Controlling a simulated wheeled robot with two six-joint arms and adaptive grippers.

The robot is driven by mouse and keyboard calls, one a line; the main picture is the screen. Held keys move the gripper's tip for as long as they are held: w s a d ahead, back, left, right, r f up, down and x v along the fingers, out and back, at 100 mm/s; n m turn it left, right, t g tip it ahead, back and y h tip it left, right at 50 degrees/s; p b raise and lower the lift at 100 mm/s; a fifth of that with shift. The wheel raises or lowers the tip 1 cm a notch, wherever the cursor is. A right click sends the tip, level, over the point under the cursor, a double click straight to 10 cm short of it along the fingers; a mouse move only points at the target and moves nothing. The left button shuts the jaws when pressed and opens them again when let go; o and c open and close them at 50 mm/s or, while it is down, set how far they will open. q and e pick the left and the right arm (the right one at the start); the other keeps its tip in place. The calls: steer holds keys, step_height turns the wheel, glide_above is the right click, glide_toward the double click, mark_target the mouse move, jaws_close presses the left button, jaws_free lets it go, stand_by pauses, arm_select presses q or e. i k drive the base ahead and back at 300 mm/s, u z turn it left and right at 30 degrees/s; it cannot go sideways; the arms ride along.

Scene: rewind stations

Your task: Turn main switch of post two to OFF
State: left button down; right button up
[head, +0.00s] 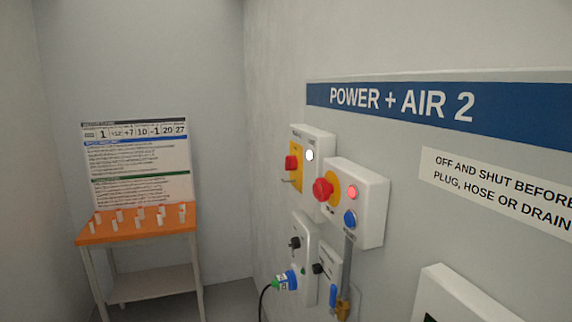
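The POWER + AIR 2 panel (405,150) is on the right wall, seen at a slant. At its upper left is a white box (318,135) with a red rotary switch (291,162) on a yellow plate, which looks like the main switch. A white lamp (309,155) beside it looks bright. The switch's labels are too small to read, and I cannot tell its position. Neither of my grippers is in view.
A nearer box (370,225) carries a red mushroom button (323,189), red lamp (352,192) and blue button (350,219). Below are a black knob (294,243), blue plug (288,281) with cable and blue valve lever (333,296). An orange-topped table (135,236) stands at left.

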mark_target(291, 162)
steer(key=k, duration=0.5)
steer(key=u, duration=1.55)
steer(key=i, duration=1.45)
steer(key=z, duration=3.35)
steer(key=i, duration=0.5)
